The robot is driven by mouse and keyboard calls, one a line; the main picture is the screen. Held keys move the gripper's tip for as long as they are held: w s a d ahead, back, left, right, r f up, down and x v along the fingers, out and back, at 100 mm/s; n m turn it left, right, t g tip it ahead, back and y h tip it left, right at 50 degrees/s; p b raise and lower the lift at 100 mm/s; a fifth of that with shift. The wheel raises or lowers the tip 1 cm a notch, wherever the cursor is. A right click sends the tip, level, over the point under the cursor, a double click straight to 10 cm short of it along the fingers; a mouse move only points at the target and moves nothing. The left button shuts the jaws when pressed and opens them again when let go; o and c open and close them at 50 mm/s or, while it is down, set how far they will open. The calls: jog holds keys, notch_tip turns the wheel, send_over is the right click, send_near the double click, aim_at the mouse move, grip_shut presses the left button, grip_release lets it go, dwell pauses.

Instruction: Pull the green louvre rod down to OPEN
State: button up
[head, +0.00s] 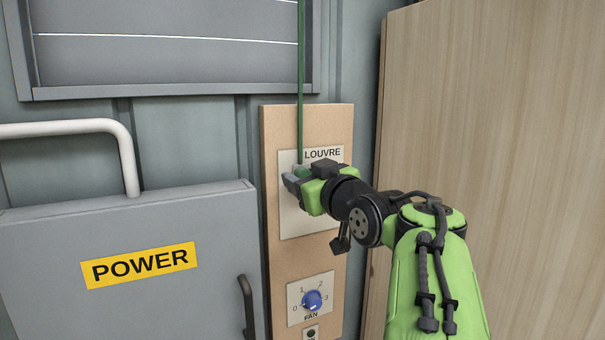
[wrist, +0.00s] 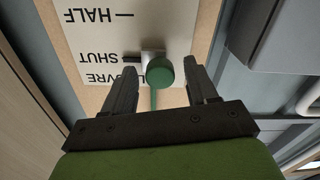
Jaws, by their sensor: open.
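The green louvre rod (head: 300,80) hangs down in front of the wooden panel to the LOUVRE plate (head: 290,225). In the wrist view the rod ends in a round green knob (wrist: 160,70) on a pale slider. The pointer beside it is level with the SHUT mark; HALF shows on the plate and OPEN is not in view. My gripper (head: 292,180) is at the upper part of the plate. In the wrist view its open fingers (wrist: 159,78) stand on either side of the knob, with gaps visible. In the head view my gripper hides most of the knob.
A blue FAN dial (head: 312,300) is lower on the panel. A grey POWER box (head: 130,240) with a pale bent pipe (head: 70,127) stands left. The louvre (head: 160,65) at upper left shows thin bright slits. A wooden wall (head: 490,120) is close on the right.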

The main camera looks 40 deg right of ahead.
jog(key=shift+s, duration=0.1)
jog(key=shift+c, duration=1.1)
grip_shut()
jog(key=shift+f, duration=0.1)
notch_tip(320, 180, down, 11)
jog(key=b, duration=1.1)
jog(key=shift+r, duration=0.2)
jog(key=shift+c, duration=1.1)
grip_release()
jog(key=o, duration=0.4)
jog(key=shift+r, duration=0.15)
